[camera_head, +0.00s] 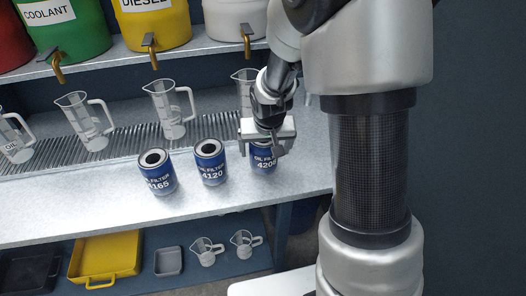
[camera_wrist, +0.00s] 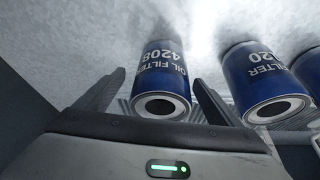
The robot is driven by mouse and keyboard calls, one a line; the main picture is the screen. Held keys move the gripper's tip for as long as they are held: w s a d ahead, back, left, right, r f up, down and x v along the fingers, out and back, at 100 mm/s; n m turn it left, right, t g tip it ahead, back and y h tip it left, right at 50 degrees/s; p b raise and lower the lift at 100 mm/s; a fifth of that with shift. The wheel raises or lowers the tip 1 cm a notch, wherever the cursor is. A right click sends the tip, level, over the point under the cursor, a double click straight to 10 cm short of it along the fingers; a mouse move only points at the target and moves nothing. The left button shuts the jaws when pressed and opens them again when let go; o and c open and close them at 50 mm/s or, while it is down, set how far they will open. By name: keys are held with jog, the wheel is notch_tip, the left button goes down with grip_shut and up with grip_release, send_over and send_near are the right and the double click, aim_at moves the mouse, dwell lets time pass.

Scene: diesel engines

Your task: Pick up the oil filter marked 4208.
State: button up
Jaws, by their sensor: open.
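The oil filter marked 4208 (camera_head: 263,161) is a blue and white can standing on the grey counter, at the right of the filters. My gripper (camera_head: 268,143) is above it and hides its top in the head view. In the wrist view the 4208 filter (camera_wrist: 163,82) shows its label upside down and a dark hole in its white end. My open gripper (camera_wrist: 158,92) has one finger at each side of this filter, with small gaps; I cannot tell whether the fingers are low enough to be around it.
The filter marked 4120 (camera_head: 210,162) stands just left of the 4208 filter, close to one finger; the filter marked 4165 (camera_head: 157,172) is farther left. Clear measuring jugs (camera_head: 170,110) stand behind on a ribbed drain strip. The counter's front (camera_head: 100,215) is clear.

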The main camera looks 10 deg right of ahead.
jog(key=x, duration=0.3)
jog(key=shift+w+a+f, duration=0.15)
jog(key=shift+f, duration=0.15)
jog(key=c, duration=1.4)
jog(key=shift+r, duration=0.1)
jog(key=shift+c, duration=0.5)
